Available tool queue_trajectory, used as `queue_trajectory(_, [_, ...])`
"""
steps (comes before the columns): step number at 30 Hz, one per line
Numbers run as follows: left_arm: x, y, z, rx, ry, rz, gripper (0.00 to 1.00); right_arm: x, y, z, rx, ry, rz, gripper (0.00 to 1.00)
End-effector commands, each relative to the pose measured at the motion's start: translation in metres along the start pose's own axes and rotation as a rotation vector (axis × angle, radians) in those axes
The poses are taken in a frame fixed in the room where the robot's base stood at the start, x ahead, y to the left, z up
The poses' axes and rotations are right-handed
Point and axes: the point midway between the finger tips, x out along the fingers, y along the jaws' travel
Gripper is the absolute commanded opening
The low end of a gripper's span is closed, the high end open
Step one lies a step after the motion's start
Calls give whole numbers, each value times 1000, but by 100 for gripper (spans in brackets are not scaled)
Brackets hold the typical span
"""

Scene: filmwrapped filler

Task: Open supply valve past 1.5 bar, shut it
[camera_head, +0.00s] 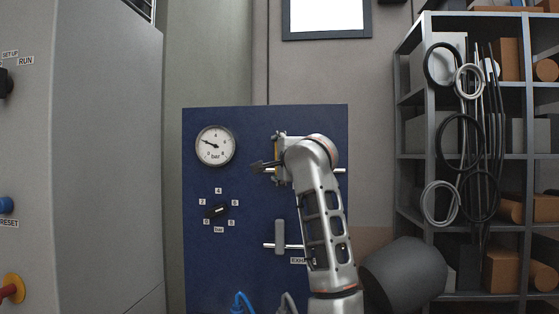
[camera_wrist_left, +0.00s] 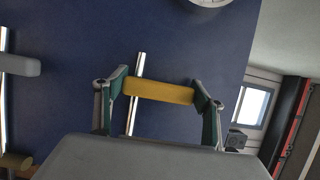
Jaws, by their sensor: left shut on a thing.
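The blue panel (camera_head: 240,285) carries a round pressure gauge (camera_head: 215,146) at its upper left. The gauge needle points left and slightly up, near where 2 bar would be. My left gripper (camera_head: 278,160) is at the panel's upper right, shut on the yellow supply valve handle (camera_wrist_left: 158,90). In the left wrist view, the handle lies between both fingers, roughly crosswise to its pipe (camera_wrist_left: 138,64). In the head view my gripper and arm hide most of this valve. My right gripper is in neither view.
Below, a grey exhaust valve handle (camera_head: 279,235) stands upright across its pipe. A black selector knob (camera_head: 218,211) sits left of it. A grey cabinet (camera_head: 105,150) is at left; a shelf with hanging hoses (camera_head: 440,65) is at right.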

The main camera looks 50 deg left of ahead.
Motion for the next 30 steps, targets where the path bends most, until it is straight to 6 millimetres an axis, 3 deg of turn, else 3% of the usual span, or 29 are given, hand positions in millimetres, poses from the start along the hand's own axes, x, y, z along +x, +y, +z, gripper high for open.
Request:
queue_trajectory(14, [0, -1, 1, -20, 2, 6, 31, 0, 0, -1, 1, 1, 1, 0])
queue_trajectory(15, [0, -1, 1, -20, 2, 6, 74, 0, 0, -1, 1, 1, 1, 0])
queue_trajectory(17, [0, -1, 1, -19, 1, 6, 87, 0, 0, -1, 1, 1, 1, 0])
queue_trajectory(30, [0, -7, 1, -16, 0, 4, 87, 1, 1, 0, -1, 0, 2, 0])
